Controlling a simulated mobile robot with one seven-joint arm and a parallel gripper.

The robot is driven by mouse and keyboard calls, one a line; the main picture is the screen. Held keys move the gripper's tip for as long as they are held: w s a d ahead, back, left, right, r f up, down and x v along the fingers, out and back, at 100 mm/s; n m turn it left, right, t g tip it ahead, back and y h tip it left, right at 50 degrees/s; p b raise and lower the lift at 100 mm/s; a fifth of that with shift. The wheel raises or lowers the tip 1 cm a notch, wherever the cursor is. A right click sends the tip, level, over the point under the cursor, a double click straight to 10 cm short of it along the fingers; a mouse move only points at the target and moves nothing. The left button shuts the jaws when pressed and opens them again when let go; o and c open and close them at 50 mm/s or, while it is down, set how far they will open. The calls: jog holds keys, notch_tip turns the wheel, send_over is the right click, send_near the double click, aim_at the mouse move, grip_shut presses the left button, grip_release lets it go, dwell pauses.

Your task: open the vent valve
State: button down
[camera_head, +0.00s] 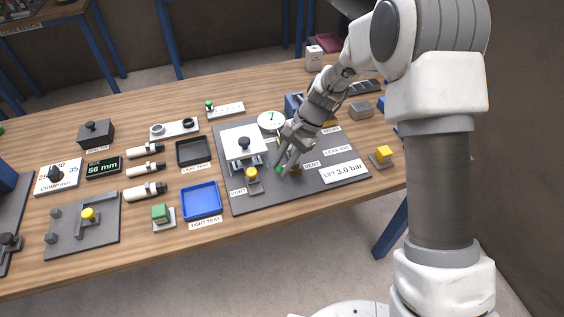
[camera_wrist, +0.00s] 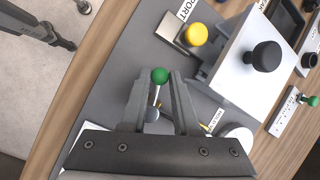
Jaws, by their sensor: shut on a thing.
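The vent valve shows as a green ball knob (camera_head: 278,170) on a thin pale lever, by the VENT label (camera_head: 311,164) on the dark grey plate. In the wrist view the green knob (camera_wrist: 159,75) stands between the fingertips, with its lever running back between the fingers. My gripper (camera_head: 284,167) is shut on the vent valve's lever, pointing down at the plate; its fingers also show in the wrist view (camera_wrist: 157,82). The valve body is mostly hidden behind the fingers.
A yellow knob (camera_head: 251,173) at the PORT label and a white stand with a black knob (camera_head: 244,143) are close left of my gripper. A round white gauge (camera_head: 270,120) is behind. A blue tray (camera_head: 202,201) lies further left.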

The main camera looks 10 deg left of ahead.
jog(key=n, duration=0.1)
jog(key=d+n, duration=0.1)
jog(key=n+g+h, duration=0.1)
jog(key=n, duration=0.1)
jog(key=shift+s+d, duration=0.15)
jog(key=shift+s, duration=0.15)
jog(key=n, duration=0.1)
jog(key=d+n+g+h, duration=0.1)
jog(key=n, duration=0.1)
jog(key=shift+s+d+n+h, duration=0.1)
jog(key=shift+d+n+h, duration=0.05)
jog(key=shift+n+h, duration=0.15)
jog(key=n, duration=0.1)
jog(key=d+n+h, duration=0.1)
jog(key=n, duration=0.1)
jog(key=shift+d+n+h+p, duration=0.1)
jog(key=shift+n+h+p, duration=0.2)
jog(key=shift+w+d+n+h, duration=0.2)
jog(key=shift+d+n+h, duration=0.15)
jog(key=shift+n, duration=0.55)
jog(key=shift+w+d+n+h, duration=0.15)
jog(key=shift+d+n+h, duration=0.15)
jog(key=shift+n, duration=0.6)
jog(key=c, duration=0.7)
grip_release()
jog(key=shift+o, duration=0.2)
jog(key=v, duration=1.7)
jog(key=shift+a+r+p, duration=0.2)
jog(key=shift+r+p, duration=0.05)
jog(key=shift+p, duration=0.2)
